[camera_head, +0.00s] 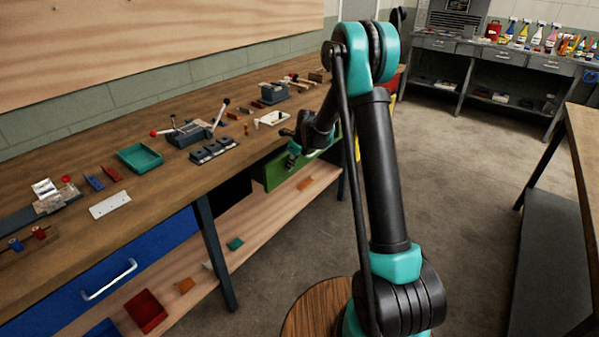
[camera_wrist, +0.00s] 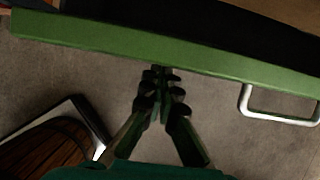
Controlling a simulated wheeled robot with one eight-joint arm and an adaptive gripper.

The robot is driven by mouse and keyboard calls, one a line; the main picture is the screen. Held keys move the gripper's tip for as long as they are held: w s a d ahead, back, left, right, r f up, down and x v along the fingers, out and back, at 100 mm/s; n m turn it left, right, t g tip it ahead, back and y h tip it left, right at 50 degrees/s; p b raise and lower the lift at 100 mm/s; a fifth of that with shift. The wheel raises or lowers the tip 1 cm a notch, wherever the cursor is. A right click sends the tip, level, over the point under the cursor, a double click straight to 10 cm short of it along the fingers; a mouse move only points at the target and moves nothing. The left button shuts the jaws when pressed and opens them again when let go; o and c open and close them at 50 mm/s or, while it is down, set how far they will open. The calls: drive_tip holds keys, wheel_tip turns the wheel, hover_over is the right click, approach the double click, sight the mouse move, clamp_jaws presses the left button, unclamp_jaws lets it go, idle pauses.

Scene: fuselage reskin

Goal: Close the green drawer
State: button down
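The green drawer (camera_head: 276,174) is under the long workbench, partly hidden behind my arm in the head view. In the wrist view its green front (camera_wrist: 120,40) crosses the top of the picture, with a dark gap behind its edge. Its pale metal handle (camera_wrist: 280,118) is to the right of my gripper. My gripper (camera_wrist: 163,74) has its fingers together with nothing visible between them. The fingertips are at the drawer front, left of the handle; I cannot tell whether they touch it. The gripper (camera_head: 293,158) is small and dark in the head view.
A blue drawer (camera_head: 130,262) with a handle is nearer on the same workbench (camera_head: 100,225). A bench leg (camera_head: 216,250) stands between the drawers. A lower shelf (camera_head: 262,222) holds small parts. Tools lie on the benchtop. The floor (camera_head: 460,170) to the right is clear.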

drive_tip(key=shift+w+a, duration=1)
drive_tip(key=shift+a, duration=0.2)
drive_tip(key=shift+w+a, duration=1)
drive_tip(key=shift+a, duration=0.15)
